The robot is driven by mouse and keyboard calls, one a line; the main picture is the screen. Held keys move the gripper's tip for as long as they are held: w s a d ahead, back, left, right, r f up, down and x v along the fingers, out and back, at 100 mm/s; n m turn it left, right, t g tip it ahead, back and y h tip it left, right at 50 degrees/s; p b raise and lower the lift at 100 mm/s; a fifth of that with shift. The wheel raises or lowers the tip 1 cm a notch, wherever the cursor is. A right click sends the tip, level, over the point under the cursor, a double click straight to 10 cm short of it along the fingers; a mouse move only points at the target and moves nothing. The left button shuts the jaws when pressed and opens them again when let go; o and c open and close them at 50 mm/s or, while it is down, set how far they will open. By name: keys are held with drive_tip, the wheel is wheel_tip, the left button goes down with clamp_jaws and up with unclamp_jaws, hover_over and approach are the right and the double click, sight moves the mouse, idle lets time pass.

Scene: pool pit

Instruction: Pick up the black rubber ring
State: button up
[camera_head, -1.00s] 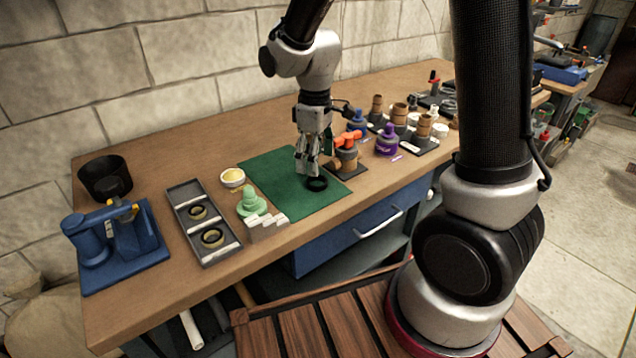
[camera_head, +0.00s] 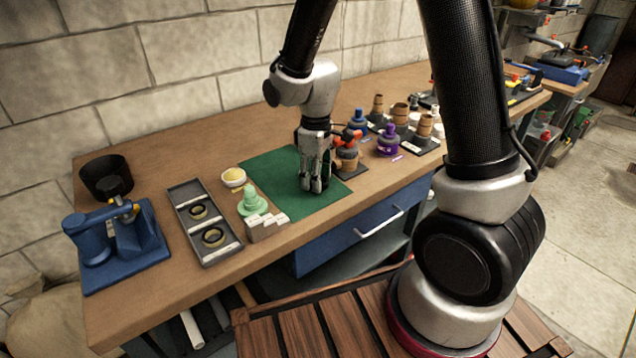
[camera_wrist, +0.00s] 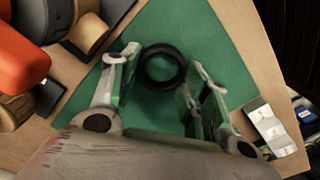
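The black rubber ring (camera_wrist: 147,82) lies flat on the green mat (camera_wrist: 192,28) in the wrist view. My gripper (camera_wrist: 160,72) is open, with one finger on each side of the ring. Gaps show between the fingers and the ring, and the ring looks empty of any grip. In the head view my gripper (camera_head: 313,188) is low over the green mat (camera_head: 270,168), and its fingers hide the ring there.
A valve with an orange-red handle (camera_head: 352,136) stands close right of my gripper. Left are small white blocks (camera_head: 268,227), a green cone-shaped piece (camera_head: 251,202), a yellow-filled bowl (camera_head: 233,177) and a grey tray (camera_head: 226,249) with rings. The mat's back part is clear.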

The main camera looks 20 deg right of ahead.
wheel_tip(320, 180, up, 10)
idle(0.6)
drive_tip(key=shift+d, duration=0.1)
drive_tip(key=shift+c, duration=0.8)
